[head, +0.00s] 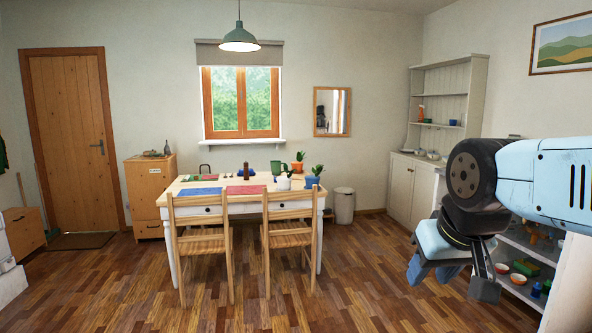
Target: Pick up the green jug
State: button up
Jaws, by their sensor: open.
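A green jug-like vessel (277,168) stands upright on the far side of the wooden table (240,199), right of the table's middle. Its handle seems to face right. A white vessel (283,184) stands in front of it, close by in the picture. My gripper (449,283) hangs at the right of the head view, over the floor and well apart from the table. Its jaws are open, with nothing seen between them.
Two wooden chairs (199,242) (288,238) stand at the table's near side. Potted plants (312,178) (298,163) and a dark brown upright object (246,171) stand near the jug. A low shelf (515,290) with bowls is at right. The foreground floor is clear.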

aim_at(276, 165)
jog(key=z, duration=0.3)
jog(key=i, duration=1.6)
jog(key=z, duration=0.5)
jog(key=i, duration=3.75)
jog(key=u, duration=0.45)
jog(key=i, duration=1.1)
jog(key=u, duration=0.75)
jog(key=i, duration=1.1)
jog(key=u, duration=0.6)
